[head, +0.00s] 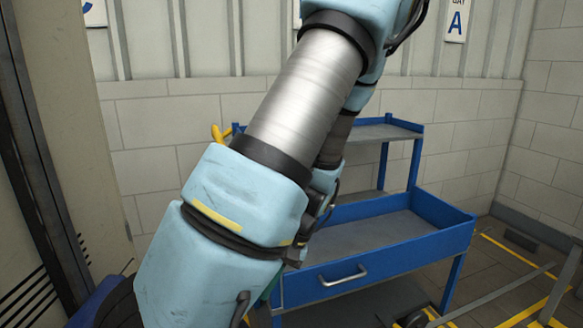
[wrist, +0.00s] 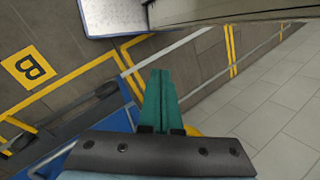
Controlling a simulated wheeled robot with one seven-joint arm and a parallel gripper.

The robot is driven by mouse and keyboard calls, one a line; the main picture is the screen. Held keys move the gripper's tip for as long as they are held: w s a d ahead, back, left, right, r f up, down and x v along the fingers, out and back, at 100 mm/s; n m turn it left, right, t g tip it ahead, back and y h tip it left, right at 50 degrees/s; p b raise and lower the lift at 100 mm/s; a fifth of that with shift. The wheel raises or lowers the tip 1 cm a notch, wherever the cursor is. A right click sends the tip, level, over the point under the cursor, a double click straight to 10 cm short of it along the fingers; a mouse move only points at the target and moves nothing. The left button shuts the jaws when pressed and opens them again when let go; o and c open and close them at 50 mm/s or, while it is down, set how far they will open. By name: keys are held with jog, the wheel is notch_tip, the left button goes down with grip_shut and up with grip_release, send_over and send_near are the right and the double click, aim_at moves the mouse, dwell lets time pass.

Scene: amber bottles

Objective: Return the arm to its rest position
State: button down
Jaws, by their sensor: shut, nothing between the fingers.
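My gripper (wrist: 158,90) shows in the wrist view as two green fingers lying together, shut with nothing between them. In the head view my light blue arm crosses the middle of the picture and hides most of the gripper; only a small bit of green shows beside the cart. No amber bottle is in either view.
A blue cart (head: 432,242) with a drawer handle and an upper shelf stands behind my arm; its visible tray surface looks bare. Block walls (head: 480,120) close off the back and right. The wrist view shows a floor sign "B" (wrist: 29,68), yellow lines and pale tiles (wrist: 255,105).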

notch_tip(320, 180, up, 13)
jog(key=w+a+t+h+p, duration=0.1)
jog(key=t+h+p, duration=0.1)
jog(key=h, duration=0.3)
jog(key=shift+w+a+r+t, duration=0.2)
jog(key=shift+w+t, duration=0.15)
jog(key=shift+t, duration=0.25)
